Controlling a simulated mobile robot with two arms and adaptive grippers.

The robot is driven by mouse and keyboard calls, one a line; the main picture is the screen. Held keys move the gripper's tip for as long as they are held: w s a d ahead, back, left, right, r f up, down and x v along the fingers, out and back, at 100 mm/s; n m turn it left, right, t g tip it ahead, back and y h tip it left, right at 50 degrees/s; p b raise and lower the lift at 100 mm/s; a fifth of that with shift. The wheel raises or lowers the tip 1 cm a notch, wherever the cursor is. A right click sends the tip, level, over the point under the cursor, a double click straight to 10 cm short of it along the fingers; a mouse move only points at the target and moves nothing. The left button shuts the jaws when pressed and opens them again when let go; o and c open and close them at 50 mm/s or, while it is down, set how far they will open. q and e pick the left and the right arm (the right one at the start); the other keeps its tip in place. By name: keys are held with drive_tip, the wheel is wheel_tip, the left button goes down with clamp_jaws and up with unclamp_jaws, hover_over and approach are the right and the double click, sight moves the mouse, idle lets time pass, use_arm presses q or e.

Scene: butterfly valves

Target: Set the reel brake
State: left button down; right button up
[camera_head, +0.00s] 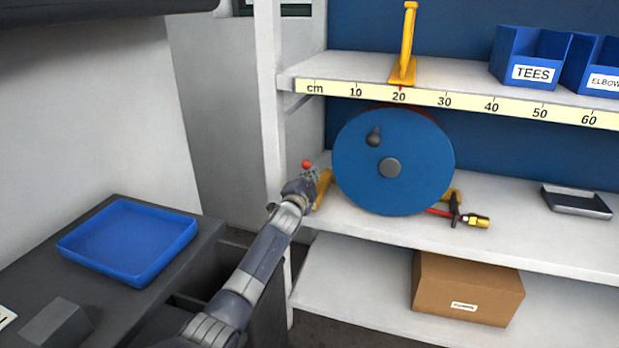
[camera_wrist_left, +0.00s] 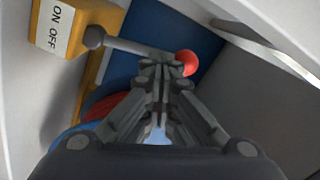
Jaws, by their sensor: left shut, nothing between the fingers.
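A blue hose reel (camera_head: 410,175) with a grey hub and a dark crank knob (camera_head: 374,138) stands on the middle shelf. A brake lever with a red ball knob (camera_head: 306,164) is at the reel's left side. In the left wrist view, its grey rod runs from a pivot on the yellow frame to the red knob (camera_wrist_left: 187,62). An ON/OFF label (camera_wrist_left: 55,28) is on the frame beside the pivot. My left gripper (camera_head: 312,175) is shut and empty close to the lever. Its fingertips (camera_wrist_left: 163,68) overlap the rod near the knob; I cannot tell whether they touch.
The shelf's white upright (camera_head: 268,120) is left of my gripper. A brass-ended valve fitting (camera_head: 472,220) lies right of the reel, with a dark tray (camera_head: 577,202) farther right. A cardboard box (camera_head: 467,289) is below. A blue tray (camera_head: 128,242) sits on the dark bench at left.

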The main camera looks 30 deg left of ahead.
use_arm(q)
drive_tip(key=shift+r, duration=0.1)
idle(0.6)
drive_tip(key=v, duration=1.2)
idle(0.4)
